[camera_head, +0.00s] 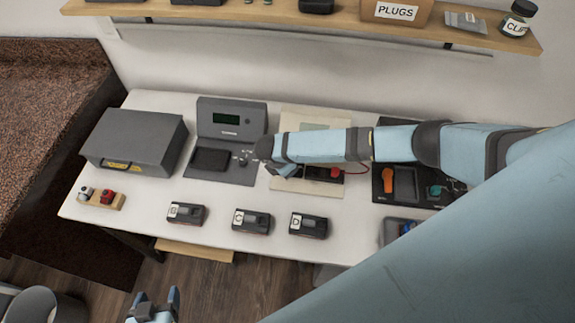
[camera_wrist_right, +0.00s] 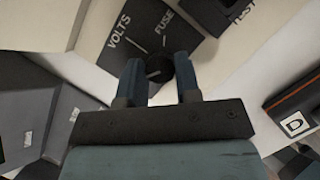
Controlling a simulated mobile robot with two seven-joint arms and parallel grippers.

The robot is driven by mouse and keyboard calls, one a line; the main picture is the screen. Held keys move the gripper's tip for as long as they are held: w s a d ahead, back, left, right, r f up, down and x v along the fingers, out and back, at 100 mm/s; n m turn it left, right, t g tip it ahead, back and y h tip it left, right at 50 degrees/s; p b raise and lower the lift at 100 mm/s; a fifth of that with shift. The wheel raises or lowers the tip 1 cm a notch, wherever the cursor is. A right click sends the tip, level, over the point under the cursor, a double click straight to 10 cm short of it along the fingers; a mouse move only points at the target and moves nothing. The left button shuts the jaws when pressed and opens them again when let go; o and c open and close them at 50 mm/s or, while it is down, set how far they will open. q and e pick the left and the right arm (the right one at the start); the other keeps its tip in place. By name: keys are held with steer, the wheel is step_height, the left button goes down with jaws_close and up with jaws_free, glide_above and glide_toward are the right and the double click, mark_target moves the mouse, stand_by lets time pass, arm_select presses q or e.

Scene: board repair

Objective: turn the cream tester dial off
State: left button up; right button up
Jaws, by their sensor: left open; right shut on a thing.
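The cream tester (camera_head: 292,120) stands at the back middle of the white table, partly hidden by my right arm. In the right wrist view its black round dial (camera_wrist_right: 160,67) sits on a dark plate marked VOLTS and FUSE. My right gripper (camera_wrist_right: 159,80) has one finger on each side of the dial and is shut on it. A small pale mark shows on the dial; which label it points to is unclear. In the head view my right arm hides the dial. My left gripper (camera_head: 157,300) is open and empty, low in front of the table.
A grey tester (camera_head: 230,128) and a grey case (camera_head: 135,140) stand left of the cream tester. Modules B (camera_head: 186,213), C (camera_head: 251,221) and D (camera_head: 308,226) lie along the front. A dark panel with an orange switch (camera_head: 404,184) is to the right.

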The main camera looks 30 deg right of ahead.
steer(key=o, duration=0.9)
steer(key=v, duration=1.3)
steer(key=shift+a+r, duration=0.1)
steer(key=shift+r, duration=0.3)
